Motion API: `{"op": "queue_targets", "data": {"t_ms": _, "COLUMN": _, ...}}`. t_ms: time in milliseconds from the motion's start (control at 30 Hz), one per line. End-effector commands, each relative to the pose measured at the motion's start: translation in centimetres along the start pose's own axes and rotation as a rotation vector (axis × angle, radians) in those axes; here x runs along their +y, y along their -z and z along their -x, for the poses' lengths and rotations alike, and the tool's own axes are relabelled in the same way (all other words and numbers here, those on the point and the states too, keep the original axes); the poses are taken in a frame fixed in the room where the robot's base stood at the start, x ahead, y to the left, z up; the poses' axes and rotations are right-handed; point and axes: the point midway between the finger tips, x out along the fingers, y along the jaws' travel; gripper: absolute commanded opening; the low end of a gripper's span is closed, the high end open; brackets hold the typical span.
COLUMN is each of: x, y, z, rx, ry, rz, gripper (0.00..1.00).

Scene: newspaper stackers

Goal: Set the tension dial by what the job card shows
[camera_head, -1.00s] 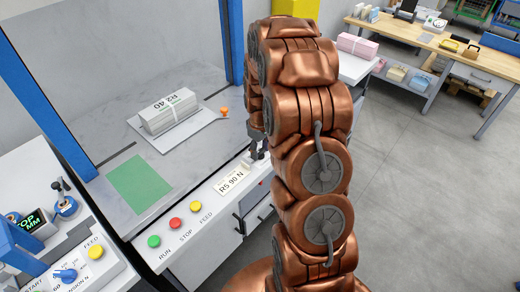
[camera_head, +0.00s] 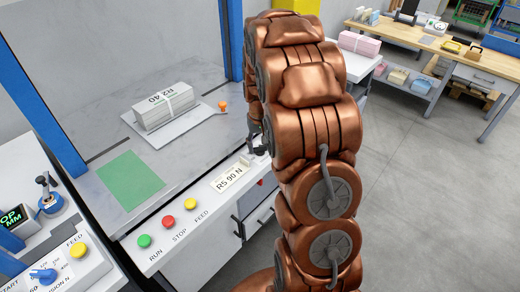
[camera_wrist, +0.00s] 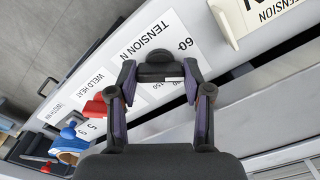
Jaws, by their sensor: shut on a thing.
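In the wrist view my gripper (camera_wrist: 161,76) has its fingers on both sides of a black dial knob (camera_wrist: 158,56) on a white panel, beside the print TENSION N and the number 60. Other scale numbers are partly covered by the fingers, and I cannot tell where the dial points. In the head view my gripper (camera_head: 258,147) is at the front panel, partly hidden by my arm, and the dial is hidden there. A job card (camera_head: 230,180) reading R5 90 N lies on the panel left of my gripper.
Green (camera_head: 144,241), red (camera_head: 168,223) and yellow (camera_head: 190,204) buttons line the panel. A strapped bundle (camera_head: 165,105) sits on the bench behind. A blue dial (camera_head: 43,275) is on another panel at bottom left. Open floor lies to the right.

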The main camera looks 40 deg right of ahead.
Motion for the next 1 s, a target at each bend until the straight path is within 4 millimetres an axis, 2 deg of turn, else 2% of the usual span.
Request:
{"op": "queue_targets", "data": {"t_ms": 300, "x": 0.11, "y": 0.02, "z": -0.11, "rx": 0.0, "ry": -0.001, "rz": -0.132, "gripper": 0.15}}
{"op": "queue_targets", "data": {"t_ms": 867, "x": 0.1, "y": 0.0, "z": -0.01, "rx": -0.001, "ry": -0.002, "rz": -0.161, "gripper": 0.15}}
{"op": "queue_targets", "data": {"t_ms": 900, "x": 0.1, "y": 0.0, "z": 0.0, "rx": -0.001, "ry": -0.001, "rz": -0.161, "gripper": 0.54}}
{"op": "queue_targets", "data": {"t_ms": 1000, "x": 0.08, "y": 0.0, "z": 0.0, "rx": -0.001, "ry": -0.001, "rz": -0.161, "gripper": 0.64}}
